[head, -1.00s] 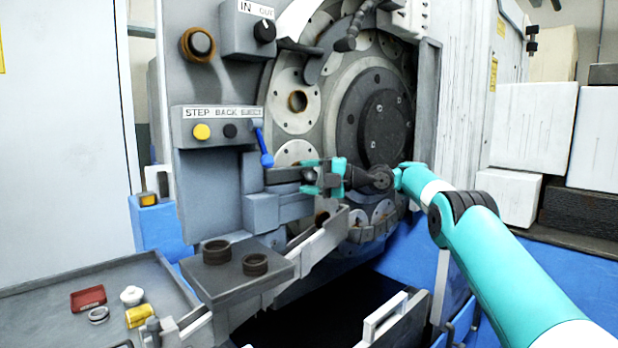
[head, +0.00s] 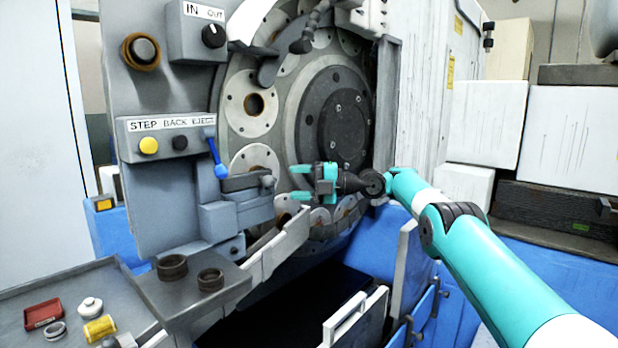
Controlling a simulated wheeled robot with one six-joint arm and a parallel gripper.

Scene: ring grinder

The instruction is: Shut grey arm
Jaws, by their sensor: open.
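The grey arm (head: 246,181) is a short dark-grey bar with a rounded knob at its right end. It lies about level above a grey block on the machine's control panel, in front of the edge of the large disc. My gripper (head: 292,182) is right of the knob, its teal fingers open and pointing left. A gap shows between fingers and knob, and nothing is held. How far the fingers are from the disc behind them I cannot tell.
A sloping metal chute (head: 275,248) runs below my gripper. Dark rings (head: 172,267) stand on a plate at the lower left, beside a tray (head: 75,280) with small items. White boxes (head: 485,125) are stacked at the right.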

